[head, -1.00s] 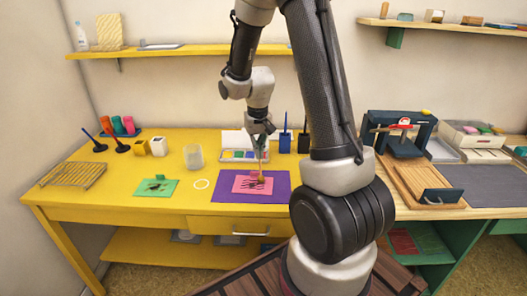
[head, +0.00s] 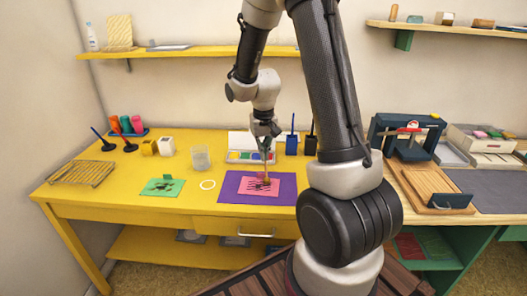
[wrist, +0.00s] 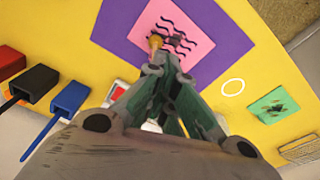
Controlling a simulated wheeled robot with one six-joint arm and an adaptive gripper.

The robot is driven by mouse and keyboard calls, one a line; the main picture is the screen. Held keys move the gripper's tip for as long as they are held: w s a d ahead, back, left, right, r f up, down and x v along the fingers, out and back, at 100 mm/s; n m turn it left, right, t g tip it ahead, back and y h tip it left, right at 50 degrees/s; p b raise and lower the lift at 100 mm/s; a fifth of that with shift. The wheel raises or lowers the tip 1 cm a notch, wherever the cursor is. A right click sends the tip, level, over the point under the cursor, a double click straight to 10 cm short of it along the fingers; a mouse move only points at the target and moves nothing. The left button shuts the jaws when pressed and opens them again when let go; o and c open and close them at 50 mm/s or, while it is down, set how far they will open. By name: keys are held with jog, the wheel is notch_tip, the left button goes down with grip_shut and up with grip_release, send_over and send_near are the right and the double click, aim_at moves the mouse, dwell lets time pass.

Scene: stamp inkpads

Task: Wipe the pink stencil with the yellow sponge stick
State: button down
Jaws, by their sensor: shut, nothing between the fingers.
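The pink stencil (head: 240,188) with dark wavy lines lies on a purple mat (head: 228,191) on the yellow table. It also shows in the wrist view (wrist: 195,20). My gripper (head: 265,133) is above the stencil, fingers together, and shows in the wrist view (wrist: 165,62). The yellow sponge stick (head: 265,160) runs down from just below my fingertips. Its yellow-orange end (wrist: 155,41) is at the stencil's patterned part, beside a dark patch. Whether it touches the sheet, and how it sits at the fingertips, I cannot tell.
A paint set (head: 246,157) and dark blue holders (head: 292,144) stand behind. A clear cup (head: 201,158), a white ring (head: 207,184), a green stencil (head: 162,187) and a wooden rack (head: 80,173) are to the left.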

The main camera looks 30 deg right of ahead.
jog(key=shift+a, duration=0.1)
jog(key=shift+w+a, duration=0.25)
jog(key=shift+a, duration=0.25)
jog(key=shift+a, duration=0.1)
jog(key=shift+s+r, duration=0.15)
jog(key=shift+s, duration=1.1)
dwell(1.7)
jog(key=s+a, duration=0.2)
jog(key=a, duration=0.1)
jog(key=shift+r, duration=0.3)
